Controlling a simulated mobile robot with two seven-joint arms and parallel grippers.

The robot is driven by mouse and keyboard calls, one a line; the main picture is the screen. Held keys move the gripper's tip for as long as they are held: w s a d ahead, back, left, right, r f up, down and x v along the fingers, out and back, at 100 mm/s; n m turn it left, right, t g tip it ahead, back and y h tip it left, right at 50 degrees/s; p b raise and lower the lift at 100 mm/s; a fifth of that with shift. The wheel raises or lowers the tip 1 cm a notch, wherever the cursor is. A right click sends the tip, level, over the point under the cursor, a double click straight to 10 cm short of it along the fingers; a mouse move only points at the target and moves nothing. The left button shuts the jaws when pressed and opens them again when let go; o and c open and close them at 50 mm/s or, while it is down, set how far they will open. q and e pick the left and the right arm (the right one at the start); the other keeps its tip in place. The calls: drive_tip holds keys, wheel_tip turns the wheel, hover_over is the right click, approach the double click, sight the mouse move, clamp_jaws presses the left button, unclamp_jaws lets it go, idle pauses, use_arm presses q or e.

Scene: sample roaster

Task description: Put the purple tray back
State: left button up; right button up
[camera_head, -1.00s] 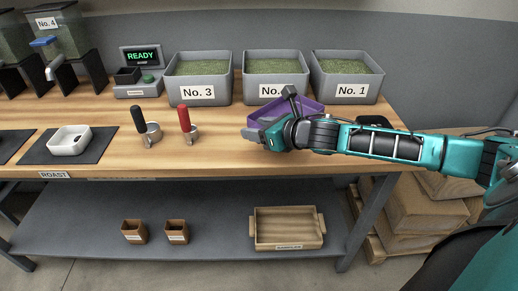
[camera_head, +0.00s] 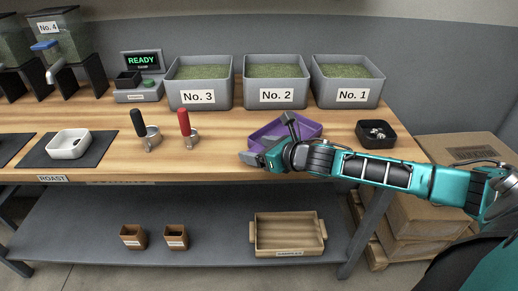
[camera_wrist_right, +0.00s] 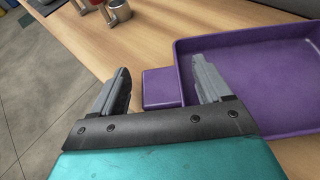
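The purple tray (camera_head: 305,129) rests on the wooden worktop in front of the No. 2 bin. It looks empty in the right wrist view (camera_wrist_right: 255,80). My right gripper (camera_head: 250,160) is at the tray's near left side. In the wrist view my right gripper (camera_wrist_right: 162,80) has its fingers spread apart, with the tray's small purple tab (camera_wrist_right: 160,90) between them and a gap beside the left finger. The right finger overlaps the tray's edge in the picture. My left gripper is not in view.
Grey bins No. 3 (camera_head: 199,97), No. 2 (camera_head: 276,96) and No. 1 (camera_head: 351,95) stand behind. A black bowl (camera_head: 376,134) is to the right. Red-handled (camera_head: 185,125) and black-handled (camera_head: 140,125) cups stand left. A wooden tray (camera_head: 288,236) sits on the lower shelf.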

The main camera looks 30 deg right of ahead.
drive_tip(key=shift+p+v, duration=0.8)
drive_tip(key=shift+v, duration=5.2)
drive_tip(key=s+a+f+m+g+h, duration=0.1)
drive_tip(key=s+a+f+m, duration=0.15)
drive_tip(key=f+m, duration=0.45)
drive_tip(key=s+a+f+m, duration=0.1)
drive_tip(key=s+f+m, duration=0.25)
drive_tip(key=m, duration=0.75)
drive_tip(key=s+a+f+m, duration=0.2)
drive_tip(key=a+m, duration=0.4)
drive_tip(key=m, duration=0.3)
drive_tip(key=s+a+f+m+g, duration=0.1)
drive_tip(key=s+a+f+m, duration=0.1)
drive_tip(key=a+f+m, duration=0.3)
drive_tip(key=a+m, duration=0.2)
drive_tip(key=m, duration=0.2)
drive_tip(key=shift+s+a+f, duration=0.15)
drive_tip(key=shift+s+a, duration=0.05)
drive_tip(key=shift+s, duration=0.1)
